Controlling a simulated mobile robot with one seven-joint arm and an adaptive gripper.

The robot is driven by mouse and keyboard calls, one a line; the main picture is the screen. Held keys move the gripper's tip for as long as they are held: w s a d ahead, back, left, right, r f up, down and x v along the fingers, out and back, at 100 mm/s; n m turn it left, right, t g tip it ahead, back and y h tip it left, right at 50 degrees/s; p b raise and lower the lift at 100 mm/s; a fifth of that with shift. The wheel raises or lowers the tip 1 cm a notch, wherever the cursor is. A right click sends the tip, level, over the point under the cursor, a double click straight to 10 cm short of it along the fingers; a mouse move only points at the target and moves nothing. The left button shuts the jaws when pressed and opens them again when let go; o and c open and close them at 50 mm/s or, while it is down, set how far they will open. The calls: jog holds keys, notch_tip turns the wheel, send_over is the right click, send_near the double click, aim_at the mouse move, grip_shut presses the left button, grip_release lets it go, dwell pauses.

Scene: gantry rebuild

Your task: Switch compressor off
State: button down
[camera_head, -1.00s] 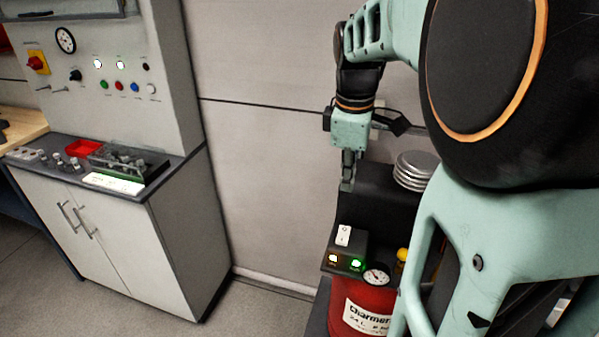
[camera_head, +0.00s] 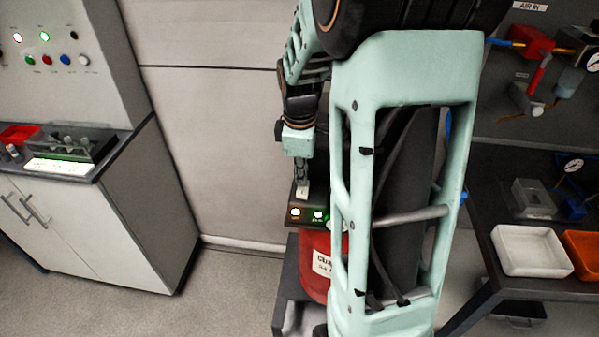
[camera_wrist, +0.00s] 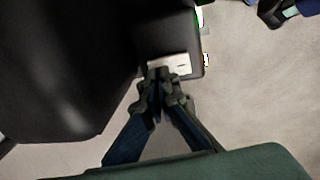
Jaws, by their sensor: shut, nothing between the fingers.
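The compressor's red tank (camera_head: 316,268) stands low in the middle of the head view, partly hidden behind my arm. On its black control box, a white rocker switch (camera_head: 302,192) sits above a lit amber lamp (camera_head: 295,211) and a lit green lamp (camera_head: 318,214). My gripper (camera_head: 301,180) is shut and empty, pointing down at the switch. In the wrist view, my fingertips (camera_wrist: 160,76) overlap the left end of the white switch plate (camera_wrist: 180,65). I cannot tell whether they touch it. Part of the switch is hidden by the fingers.
A cabinet (camera_head: 110,225) with a control panel stands at left. At right, a dark bench (camera_head: 490,200) carries a white tray (camera_head: 530,250) and an orange tray (camera_head: 582,252). Open floor lies between cabinet and compressor.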

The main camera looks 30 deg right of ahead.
dwell(0.4)
jog(key=shift+w+d+f+g+p, duration=0.1)
jog(key=shift+w+f+g+p, duration=0.1)
jog(key=shift+g+p, duration=0.55)
jog(key=shift+f+t+y, duration=0.25)
jog(key=shift+y, duration=0.05)
jog(key=shift+s, duration=0.15)
jog(key=shift+s+a+r, duration=0.2)
jog(key=shift+s+a, duration=0.25)
jog(key=shift+s, duration=0.1)
jog(key=shift+r, duration=0.1)
jog(key=shift+w+r+p, duration=0.1)
jog(key=shift+r+p, duration=0.15)
jog(key=shift+p, duration=0.15)
notch_tip(320, 180, up, 13)
jog(key=w+d+p, duration=0.1)
jog(key=p, duration=0.1)
jog(key=shift+w, duration=0.2)
